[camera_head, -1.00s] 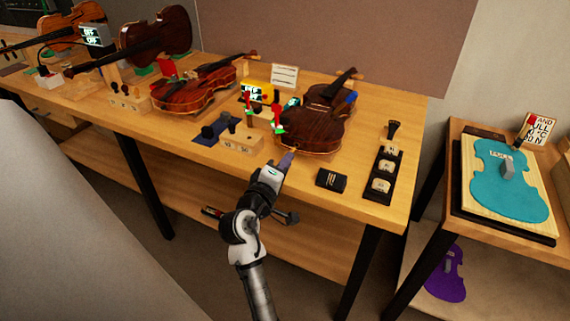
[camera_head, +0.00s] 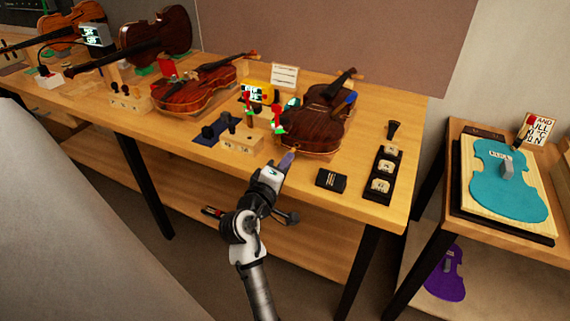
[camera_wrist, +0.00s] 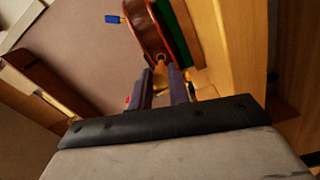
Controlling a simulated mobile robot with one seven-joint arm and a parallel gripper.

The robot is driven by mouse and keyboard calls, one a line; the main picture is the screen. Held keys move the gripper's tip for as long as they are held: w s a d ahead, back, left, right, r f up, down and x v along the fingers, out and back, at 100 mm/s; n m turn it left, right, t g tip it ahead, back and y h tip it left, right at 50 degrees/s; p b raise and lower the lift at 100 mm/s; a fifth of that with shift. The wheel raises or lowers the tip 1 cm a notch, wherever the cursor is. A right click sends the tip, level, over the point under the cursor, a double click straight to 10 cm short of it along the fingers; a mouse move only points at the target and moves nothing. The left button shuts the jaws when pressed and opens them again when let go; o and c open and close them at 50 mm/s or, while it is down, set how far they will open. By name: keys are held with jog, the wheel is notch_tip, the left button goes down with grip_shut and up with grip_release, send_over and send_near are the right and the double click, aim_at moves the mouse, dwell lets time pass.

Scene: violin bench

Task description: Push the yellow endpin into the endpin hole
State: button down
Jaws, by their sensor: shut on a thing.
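The brown violin (camera_head: 313,125) lies on the bench with its lower end toward me. In the wrist view the violin's end (camera_wrist: 174,30) is just ahead of my fingertips, with a small round spot (camera_wrist: 160,57) that looks like the endpin hole. My gripper (camera_head: 289,157) is at the bench's front edge, pointing at that end. In the wrist view my gripper (camera_wrist: 162,82) is shut on the yellow endpin (camera_wrist: 161,74), which shows only as a small patch between the purple-grey fingers. I cannot tell whether its tip touches the hole.
A black box (camera_head: 331,180) and a black tray (camera_head: 382,174) with pale blocks lie to the right on the bench. A wooden block with pegs (camera_head: 241,139) and red-and-green clamps (camera_head: 277,118) stand to the left, close to the violin.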

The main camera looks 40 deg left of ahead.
jog(key=shift+x, duration=2)
jog(key=c, duration=1.3)
grip_release()
jog(key=shift+o, duration=0.2)
jog(key=b+v, duration=0.3)
jog(key=v, duration=1)
jog(key=shift+s, duration=0.4)
